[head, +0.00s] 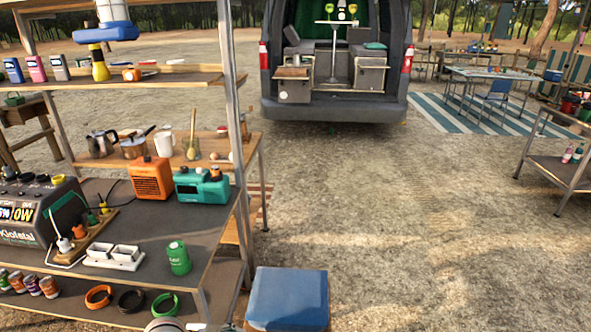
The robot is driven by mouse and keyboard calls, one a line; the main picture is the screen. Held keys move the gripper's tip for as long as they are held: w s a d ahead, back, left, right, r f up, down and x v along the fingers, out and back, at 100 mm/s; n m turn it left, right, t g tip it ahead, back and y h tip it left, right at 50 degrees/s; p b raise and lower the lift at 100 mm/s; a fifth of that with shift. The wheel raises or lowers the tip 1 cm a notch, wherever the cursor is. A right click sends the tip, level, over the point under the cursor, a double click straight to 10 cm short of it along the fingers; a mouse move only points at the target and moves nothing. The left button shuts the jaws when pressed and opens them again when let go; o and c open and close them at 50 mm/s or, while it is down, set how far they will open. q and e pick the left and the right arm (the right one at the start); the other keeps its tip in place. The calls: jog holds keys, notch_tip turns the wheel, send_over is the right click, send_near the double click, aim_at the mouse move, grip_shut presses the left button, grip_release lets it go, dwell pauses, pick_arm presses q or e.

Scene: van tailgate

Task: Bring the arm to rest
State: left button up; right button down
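Neither of my grippers shows its fingers in the head view. A small grey and white rounded piece shows at the bottom edge, left of the middle, in front of the shelf's lowest board. It may be part of my arm, but too little of it shows to tell. No object is seen held.
A shelf rack (225,130) with tools, pots and chargers fills the left. A blue-topped box (288,298) stands beside its right post. Open dirt ground lies in the middle and right, up to the van (335,105). A side table (565,170) stands at the right edge.

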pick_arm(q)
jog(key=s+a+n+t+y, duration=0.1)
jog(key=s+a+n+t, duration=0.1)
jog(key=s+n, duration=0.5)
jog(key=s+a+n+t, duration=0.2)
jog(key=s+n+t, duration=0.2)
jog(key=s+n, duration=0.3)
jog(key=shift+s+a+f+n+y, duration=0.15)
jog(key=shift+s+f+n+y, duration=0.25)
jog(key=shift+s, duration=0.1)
